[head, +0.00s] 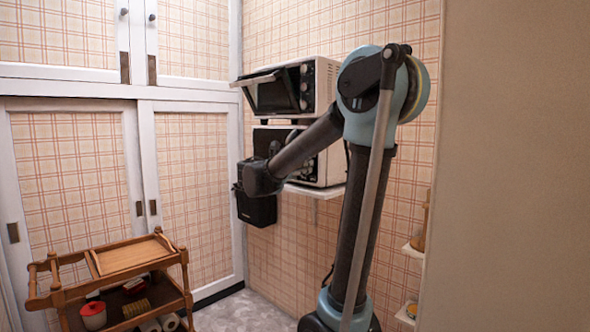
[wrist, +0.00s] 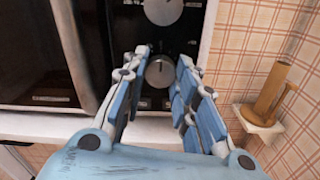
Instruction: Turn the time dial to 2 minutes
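A white oven with a black front fills the wrist view, and a round grey dial (wrist: 160,71) sits low on its control panel. A second dial (wrist: 163,9) is above it, cut by the top edge. The dial markings are too small to read. My gripper (wrist: 157,68) is open, its blue-padded fingers on either side of the lower dial with gaps visible. I cannot tell whether the fingertips touch the panel. In the head view, my arm reaches toward the lower oven (head: 333,165) and partly hides it; my fingers are not clear there.
An upper oven (head: 322,86) with its door tilted open stands above the lower one. The oven handle (wrist: 72,45) is left of my fingers. A wooden holder (wrist: 270,95) is on the wall to the right. A wooden cart (head: 68,300) stands at lower left.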

